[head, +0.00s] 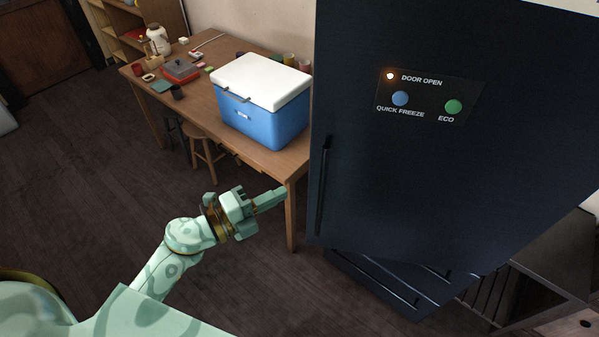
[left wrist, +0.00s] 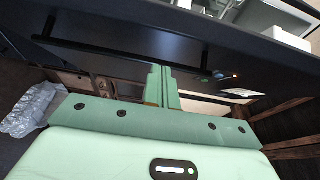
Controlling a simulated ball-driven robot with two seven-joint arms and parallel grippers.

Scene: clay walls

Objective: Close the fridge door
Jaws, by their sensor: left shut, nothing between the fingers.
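The dark fridge door (head: 400,170) fills the right of the head view. Its panel (head: 428,95) reads DOOR OPEN with a lit orange lamp (head: 390,76). A long black handle (head: 323,185) runs along the door's left side. My left gripper (head: 285,193) is shut and empty, a little left of the handle in the picture; whether it touches anything is not clear. In the left wrist view its closed fingers (left wrist: 162,86) point toward the dark door (left wrist: 135,38), and pale fridge shelving (left wrist: 265,18) shows beyond the door's edge. My right gripper is out of view.
A wooden table (head: 200,115) with a blue cooler (head: 262,112) and several small items stands left of the fridge. A stool (head: 203,150) is partly under it. Dark drawers (head: 385,285) lie below the door. The floor (head: 70,190) at left is clear.

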